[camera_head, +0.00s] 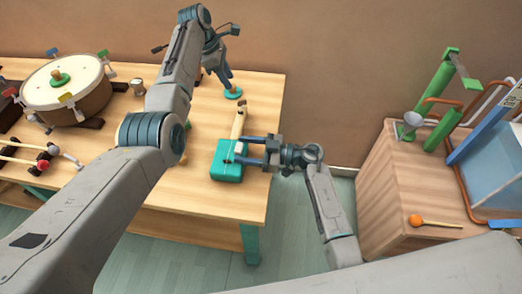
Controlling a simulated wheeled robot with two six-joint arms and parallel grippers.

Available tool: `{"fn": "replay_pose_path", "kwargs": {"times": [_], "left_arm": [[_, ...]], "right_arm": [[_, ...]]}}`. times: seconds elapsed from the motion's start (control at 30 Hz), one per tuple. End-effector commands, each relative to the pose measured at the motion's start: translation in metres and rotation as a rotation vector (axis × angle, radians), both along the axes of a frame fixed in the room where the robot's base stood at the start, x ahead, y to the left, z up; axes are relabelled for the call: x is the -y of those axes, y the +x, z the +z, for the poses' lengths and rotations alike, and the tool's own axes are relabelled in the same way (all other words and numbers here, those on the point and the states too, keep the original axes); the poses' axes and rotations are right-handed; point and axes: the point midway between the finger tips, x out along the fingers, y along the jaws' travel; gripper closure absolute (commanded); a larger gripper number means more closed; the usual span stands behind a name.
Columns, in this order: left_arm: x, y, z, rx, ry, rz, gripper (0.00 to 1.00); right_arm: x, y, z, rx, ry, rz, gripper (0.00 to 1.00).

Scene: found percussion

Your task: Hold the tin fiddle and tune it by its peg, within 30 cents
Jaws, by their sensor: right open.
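The tin fiddle lies on the table near its right edge. It has a teal box body (228,174) and a pale wooden neck (239,121) pointing toward the back. A tuning peg is too small to make out clearly. My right gripper (238,150) comes in from the right, open, with its fingers over the far part of the body by the foot of the neck. Contact cannot be told. My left gripper (228,81) points down beyond the neck's far end, just above a small teal disc (233,94). Its jaw opening is unclear.
On the wooden table (205,205), a drum (67,91) stands at the left, with mallets (25,146) in front of it. A wooden cabinet (395,190) at the right bears a green stand (436,95), a funnel (411,121) and an orange-headed mallet (418,220). A floor gap separates them.

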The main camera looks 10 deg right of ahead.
Motion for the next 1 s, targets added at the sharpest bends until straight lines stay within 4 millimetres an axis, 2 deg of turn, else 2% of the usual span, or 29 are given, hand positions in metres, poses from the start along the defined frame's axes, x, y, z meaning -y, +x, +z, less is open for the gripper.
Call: {"fn": "replay_pose_path", "kwargs": {"times": [0.17, 0.43, 0.47, 0.73, 0.77, 1.0], "left_arm": [[0.0001, 0.0, 0.0, 0.0, 0.0, 0.0, 0.64], [0.0001, 0.0, 0.0, 0.0, 0.0, 0.0, 0.64], [0.0001, 0.0, 0.0, 0.0, 0.0, 0.0, 0.64], [0.0001, 0.0, 0.0, 0.0, 0.0, 0.0, 0.64], [0.0001, 0.0, 0.0, 0.0, 0.0, 0.0, 0.64], [0.0001, 0.0, 0.0, 0.0, 0.0, 0.0, 0.64]], "right_arm": [[-0.0114, 0.0034, 0.0, 0.0, 0.0, 0.0, 0.4], [-0.0125, 0.0039, -0.0002, 0.0, -0.001, 0.0, 0.4], [-0.0125, 0.0039, -0.0002, 0.0, 0.0, 0.0, 0.42], [-0.0123, 0.0038, -0.0002, 0.0, 0.0, 0.0, 0.95], [-0.0123, 0.0038, -0.0002, 0.0, 0.0, 0.0, 0.98], [-0.0124, 0.0037, -0.0001, 0.0, 0.0, 0.0, 0.98]]}}
